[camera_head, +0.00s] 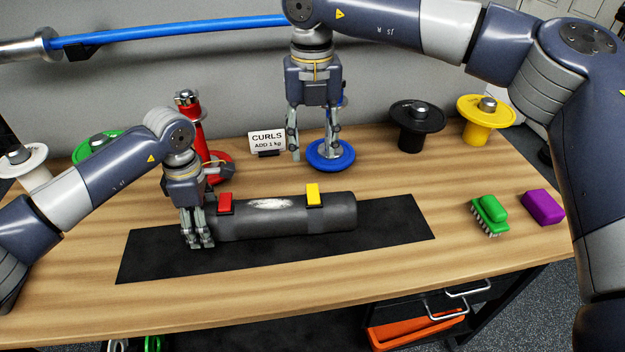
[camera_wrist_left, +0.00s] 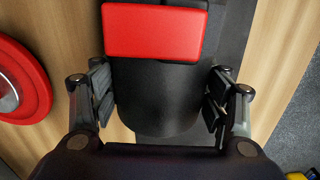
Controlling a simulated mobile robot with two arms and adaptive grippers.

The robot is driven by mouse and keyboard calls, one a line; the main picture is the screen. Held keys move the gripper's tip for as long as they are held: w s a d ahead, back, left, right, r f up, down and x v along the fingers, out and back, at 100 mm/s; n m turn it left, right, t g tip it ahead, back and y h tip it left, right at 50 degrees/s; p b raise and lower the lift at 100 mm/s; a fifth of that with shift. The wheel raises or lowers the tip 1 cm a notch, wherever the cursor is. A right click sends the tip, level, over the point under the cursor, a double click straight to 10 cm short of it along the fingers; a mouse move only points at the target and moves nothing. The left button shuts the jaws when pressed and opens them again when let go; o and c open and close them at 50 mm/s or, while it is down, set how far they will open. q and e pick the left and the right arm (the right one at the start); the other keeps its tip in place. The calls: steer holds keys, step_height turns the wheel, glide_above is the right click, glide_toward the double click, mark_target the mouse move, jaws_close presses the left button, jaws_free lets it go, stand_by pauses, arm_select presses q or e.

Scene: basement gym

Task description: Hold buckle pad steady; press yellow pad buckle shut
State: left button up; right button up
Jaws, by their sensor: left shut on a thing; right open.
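The dark padded roll (camera_head: 285,222) lies lengthwise on a black mat (camera_head: 400,228). A red buckle (camera_head: 225,201) sits on its left part and a yellow buckle (camera_head: 313,193) on its right part. I cannot tell whether the yellow one is fully down. My left gripper (camera_head: 198,240) is shut on the left end of the roll. In the left wrist view its fingers flank the roll's end (camera_wrist_left: 160,105), with the red buckle (camera_wrist_left: 155,31) just beyond. My right gripper (camera_head: 312,155) is open and empty, above and behind the roll, near the yellow buckle but apart from it.
A blue weight (camera_head: 331,160) lies behind the roll, beside a CURLS sign (camera_head: 266,142). Black (camera_head: 417,118) and yellow (camera_head: 487,112) weights stand back right. A green brush (camera_head: 489,213) and purple block (camera_head: 543,206) lie at right. A red weight stands behind my left gripper.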

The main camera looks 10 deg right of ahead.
mark_target(313, 187)
step_height(313, 187, down, 10)
steer(key=shift+f, duration=0.2)
jaws_close()
